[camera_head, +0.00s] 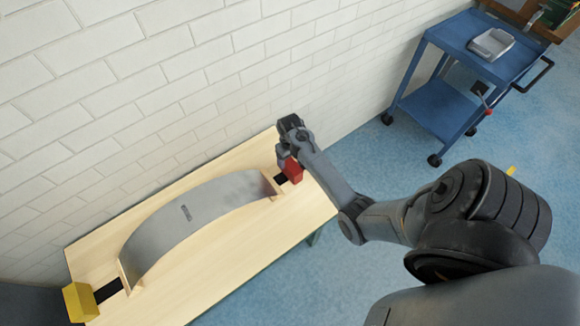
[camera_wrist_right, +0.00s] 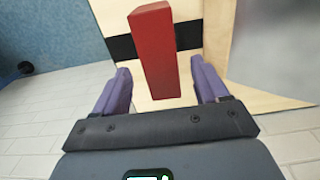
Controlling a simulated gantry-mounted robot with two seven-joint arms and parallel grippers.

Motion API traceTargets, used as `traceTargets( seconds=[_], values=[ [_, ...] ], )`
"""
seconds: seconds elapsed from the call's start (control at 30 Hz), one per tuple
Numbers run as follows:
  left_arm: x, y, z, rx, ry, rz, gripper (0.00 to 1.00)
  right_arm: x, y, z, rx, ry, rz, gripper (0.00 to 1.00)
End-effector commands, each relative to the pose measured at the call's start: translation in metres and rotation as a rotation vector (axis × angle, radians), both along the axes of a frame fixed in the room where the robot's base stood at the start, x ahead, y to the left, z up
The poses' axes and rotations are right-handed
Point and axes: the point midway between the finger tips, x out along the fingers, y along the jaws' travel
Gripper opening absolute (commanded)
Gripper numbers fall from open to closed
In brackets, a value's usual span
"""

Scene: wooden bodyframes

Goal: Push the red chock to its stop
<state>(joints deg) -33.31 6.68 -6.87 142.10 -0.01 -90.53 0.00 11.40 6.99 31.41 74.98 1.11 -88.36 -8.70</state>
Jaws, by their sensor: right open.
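The red chock (camera_head: 292,170) is at the right end of the wooden table, on a short black strip (camera_head: 280,180) beside the right end of the curved grey metal sheet (camera_head: 195,214). My right gripper (camera_head: 287,152) is at the chock, partly hidden by its own wrist. In the right wrist view, its purple fingers (camera_wrist_right: 161,82) are open, with the red chock (camera_wrist_right: 155,52) between them and a gap showing on each side. A yellow block (camera_head: 80,302) is at the table's left end, beside another black strip (camera_head: 108,291). My left gripper is out of view.
The wooden table (camera_head: 240,252) stands along a white brick wall (camera_head: 130,85). Small wooden pieces flank the sheet's ends. A blue cart (camera_head: 480,50) with a grey tray (camera_head: 491,44) stands at the upper right. The blue floor between is clear.

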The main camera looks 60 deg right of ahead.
Motion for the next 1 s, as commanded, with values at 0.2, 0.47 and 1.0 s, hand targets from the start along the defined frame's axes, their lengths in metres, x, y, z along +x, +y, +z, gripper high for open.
traceTargets(
  seconds=[0.2, 0.47, 1.0],
  values=[
    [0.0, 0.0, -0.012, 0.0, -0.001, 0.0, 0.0, -0.001, 0.0, -0.036, 0.001, 0.002, 0.0, 0.73],
    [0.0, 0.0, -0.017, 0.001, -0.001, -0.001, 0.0, 0.0, 0.0, -0.055, 0.0, -0.001, 0.0, 0.73],
    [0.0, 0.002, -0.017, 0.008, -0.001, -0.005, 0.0, 0.0, 0.0, -0.057, 0.0, -0.001, 0.0, 0.44]
  ],
)
